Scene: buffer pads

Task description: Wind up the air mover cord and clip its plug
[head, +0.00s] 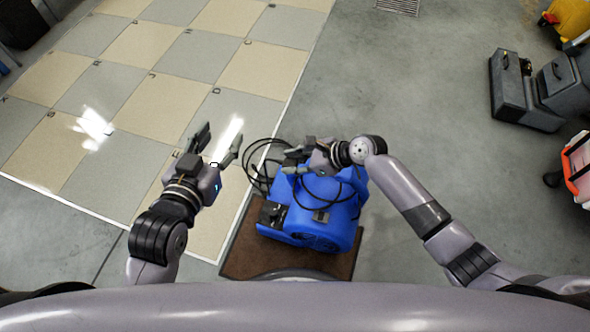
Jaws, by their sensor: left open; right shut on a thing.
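The blue air mover (338,225) sits on a brown mat (235,260) on the floor in front of me. Its black cord (250,168) hangs in loose loops at the air mover's upper left, and part of it runs across the top of the housing. My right gripper (291,161) is over the far edge of the air mover, shut on what appears to be the cord. My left gripper (222,140) is open and empty, left of the cord loops and apart from them. I cannot make out the plug.
A beige and grey checkered floor (125,95) with a white border lies at the left. Dark grey cases (512,90) and an orange and white container (577,165) stand at the right. Bare concrete between them and the air mover is free.

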